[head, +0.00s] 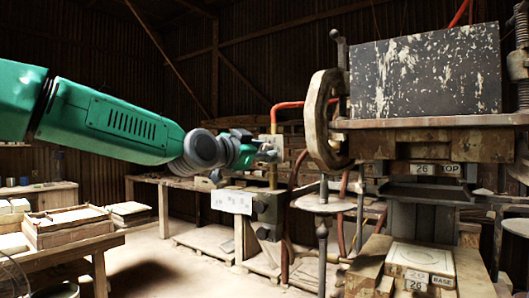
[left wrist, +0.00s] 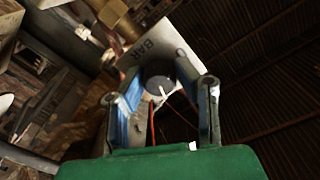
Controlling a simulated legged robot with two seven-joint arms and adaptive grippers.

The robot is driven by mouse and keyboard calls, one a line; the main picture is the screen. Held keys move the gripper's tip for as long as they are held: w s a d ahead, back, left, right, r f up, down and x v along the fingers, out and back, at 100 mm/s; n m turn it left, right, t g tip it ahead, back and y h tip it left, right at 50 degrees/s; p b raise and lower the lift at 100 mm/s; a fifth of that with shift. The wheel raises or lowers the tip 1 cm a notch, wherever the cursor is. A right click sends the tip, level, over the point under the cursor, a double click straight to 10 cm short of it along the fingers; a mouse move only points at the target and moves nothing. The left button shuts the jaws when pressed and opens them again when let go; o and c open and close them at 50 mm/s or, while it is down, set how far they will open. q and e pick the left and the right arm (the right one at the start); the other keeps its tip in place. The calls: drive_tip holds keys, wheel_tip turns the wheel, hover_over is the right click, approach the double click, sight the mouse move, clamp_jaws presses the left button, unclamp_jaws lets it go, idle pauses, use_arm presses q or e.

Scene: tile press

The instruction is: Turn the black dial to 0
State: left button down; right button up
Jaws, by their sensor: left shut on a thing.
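The black dial (left wrist: 159,75) shows in the left wrist view, in front of a pale plate (left wrist: 178,48) lettered BAR. A short white mark shows near its lower edge; I cannot read which number it points to. My left gripper (head: 266,151) reaches in from the left in the head view, beside the press. In the left wrist view its two blue-padded fingers (left wrist: 161,84) lie on either side of the dial and are shut on it. In the head view the dial is hidden by the gripper. My right gripper is not in view.
The press's round wheel (head: 321,120) and dark, worn block (head: 425,75) stand right of my gripper. A red pipe (head: 287,106) bends close by it. A workbench with a wooden tray (head: 68,233) is at lower left. Brass fittings (left wrist: 118,18) sit near the dial plate.

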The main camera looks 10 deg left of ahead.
use_arm(q)
drive_tip(key=n, duration=0.5)
drive_tip(key=shift+f+n, duration=0.25)
drive_tip(key=shift+n, duration=0.05)
drive_tip(key=n, duration=0.5)
drive_tip(key=shift+d+f+n, duration=0.1)
drive_tip(key=shift+n, duration=0.2)
drive_tip(key=n, duration=0.5)
drive_tip(key=shift+n+t+y, duration=0.3)
drive_tip(key=n+b, duration=0.1)
drive_tip(key=n, duration=0.4)
drive_tip(key=shift+d+n, duration=0.1)
drive_tip(key=shift+n, duration=0.3)
drive_tip(key=shift+f, duration=0.1)
drive_tip(key=c, duration=1.2)
unclamp_jaws()
drive_tip(key=shift+a, duration=0.2)
drive_tip(key=shift+r, duration=0.2)
